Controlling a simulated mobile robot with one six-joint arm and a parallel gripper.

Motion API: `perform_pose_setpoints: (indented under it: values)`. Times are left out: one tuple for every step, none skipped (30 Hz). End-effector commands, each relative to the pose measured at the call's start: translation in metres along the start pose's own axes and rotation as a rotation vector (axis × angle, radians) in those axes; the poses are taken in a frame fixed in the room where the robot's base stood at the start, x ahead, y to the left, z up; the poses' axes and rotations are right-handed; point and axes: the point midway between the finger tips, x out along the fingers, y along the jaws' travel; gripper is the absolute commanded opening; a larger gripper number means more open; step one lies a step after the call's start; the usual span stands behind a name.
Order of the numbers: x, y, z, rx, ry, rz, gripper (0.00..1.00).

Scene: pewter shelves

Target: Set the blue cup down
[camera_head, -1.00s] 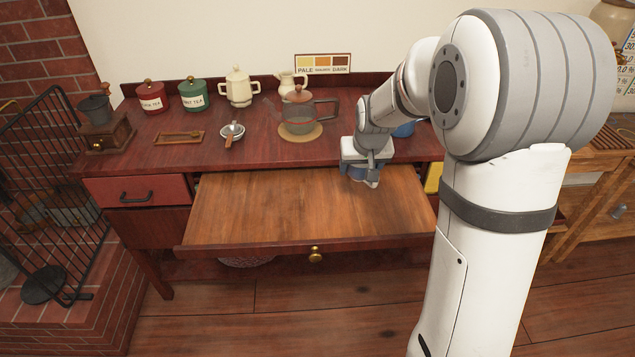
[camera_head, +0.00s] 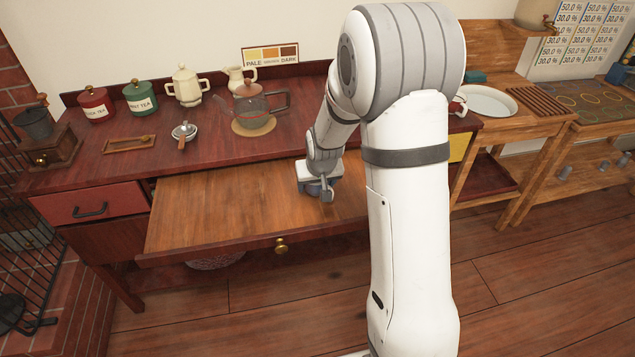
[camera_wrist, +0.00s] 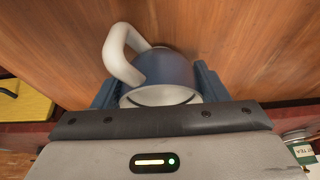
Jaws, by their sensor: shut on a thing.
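The blue cup (camera_wrist: 168,72) has a white handle and a pale rim. In the wrist view it lies between the blue fingers of my gripper (camera_wrist: 157,86), which is shut on it. The handle points up and to the left, and wood fills the view behind the cup. In the head view my gripper (camera_head: 326,190) is over the right part of the pulled-out wooden board (camera_head: 230,205) of the dark red sideboard. The cup is mostly hidden there by my gripper, and I cannot tell whether it touches the board.
The board's left and middle are bare. On the sideboard top (camera_head: 90,155) stand a teapot (camera_head: 252,108) on a round mat, a red canister (camera_head: 95,104), a green canister (camera_head: 139,97) and a cream pot (camera_head: 187,86). A washstand with a basin (camera_head: 488,102) stands at right.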

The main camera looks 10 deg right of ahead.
Motion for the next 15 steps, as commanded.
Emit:
perform_pose_setpoints:
  values:
    - [0.0014,0.0002,0.0003,0.000,0.001,0.000,0.40]
    - [0.0026,0.0002,0.0008,0.000,0.001,0.000,0.40]
    - [0.0041,0.0003,0.0014,0.000,0.001,0.000,0.40]
    - [0.0025,0.0003,0.0010,0.000,0.000,0.000,0.69]
    - [0.0022,0.0003,0.0008,0.001,0.000,0.000,0.72]
    - [0.0022,0.0004,0.0008,0.001,0.000,0.000,0.75]
    - [0.0022,0.0004,0.0008,0.001,0.000,0.000,0.77]
    - [0.0022,0.0005,0.0008,0.001,0.000,0.000,0.80]
    - [0.0021,0.0005,0.0008,0.001,0.000,0.000,0.83]
    - [0.0021,0.0006,0.0008,0.001,0.000,0.000,0.86]
    - [0.0021,0.0006,0.0008,0.001,0.000,0.000,0.88]
    - [0.0021,0.0006,0.0008,0.001,0.000,0.000,0.89]
    - [0.0021,0.0007,0.0008,0.001,0.000,0.000,0.89]
    - [0.0021,0.0007,0.0008,0.001,0.000,0.000,0.89]
    - [0.0021,0.0008,0.0008,0.001,0.000,0.000,0.89]
